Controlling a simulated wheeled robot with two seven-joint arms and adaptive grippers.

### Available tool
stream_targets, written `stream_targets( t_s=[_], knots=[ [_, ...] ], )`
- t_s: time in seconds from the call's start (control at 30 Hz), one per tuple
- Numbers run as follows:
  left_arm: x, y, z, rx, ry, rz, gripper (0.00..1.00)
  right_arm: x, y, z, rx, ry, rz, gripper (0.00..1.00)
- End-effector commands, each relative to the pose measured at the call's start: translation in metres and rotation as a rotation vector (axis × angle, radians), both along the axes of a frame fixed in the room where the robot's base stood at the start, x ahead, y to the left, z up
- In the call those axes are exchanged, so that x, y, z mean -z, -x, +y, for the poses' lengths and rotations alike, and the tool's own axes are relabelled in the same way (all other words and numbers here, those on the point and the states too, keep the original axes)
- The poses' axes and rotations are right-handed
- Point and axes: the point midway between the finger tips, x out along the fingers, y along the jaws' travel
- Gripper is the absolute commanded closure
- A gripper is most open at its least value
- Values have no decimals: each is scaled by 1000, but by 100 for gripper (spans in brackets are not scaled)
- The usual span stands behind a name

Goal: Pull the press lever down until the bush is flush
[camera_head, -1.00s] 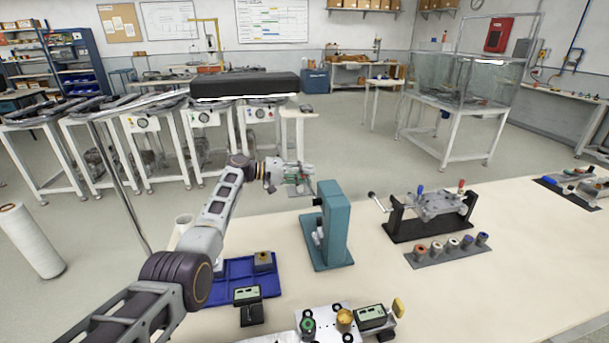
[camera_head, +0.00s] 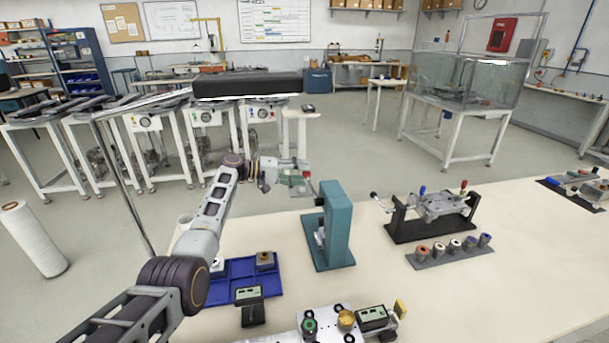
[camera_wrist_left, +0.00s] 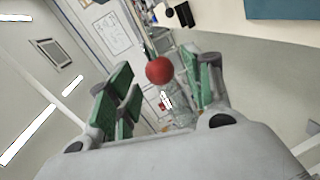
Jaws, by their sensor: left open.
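The teal press (camera_head: 338,225) stands upright on the bench in the middle of the head view. A red ball knob (camera_wrist_left: 158,70), apparently the lever's end, shows between the green-padded fingers in the wrist view. It is a small red spot in the head view (camera_head: 307,174). My left gripper (camera_head: 302,179) is open at the upper left of the press, with its fingers on either side of the knob. I cannot tell whether they touch it. The bush cannot be made out; the press body hides its working side. My right gripper is not in view.
A blue tray (camera_head: 230,291) with small parts lies left of the press. A black fixture (camera_head: 425,229) and a grey rack of several bushes (camera_head: 443,260) stand to the right. A white plate with parts (camera_head: 320,323) is at the front.

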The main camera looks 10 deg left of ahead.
Motion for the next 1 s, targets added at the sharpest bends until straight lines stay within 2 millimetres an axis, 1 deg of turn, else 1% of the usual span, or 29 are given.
stream_targets(
  t_s=[0.03, 0.5, 0.73, 1.0],
  knots=[
    [-1, 2, 8, -3, -1, 0, 49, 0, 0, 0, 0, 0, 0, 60],
    [-14, 22, 72, -4, -1, 0, 49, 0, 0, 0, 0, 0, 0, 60],
    [-17, 27, 88, -3, -1, 1, 49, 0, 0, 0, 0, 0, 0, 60],
    [-18, 29, 91, -2, -1, 1, 49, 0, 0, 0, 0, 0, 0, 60]
  ],
)
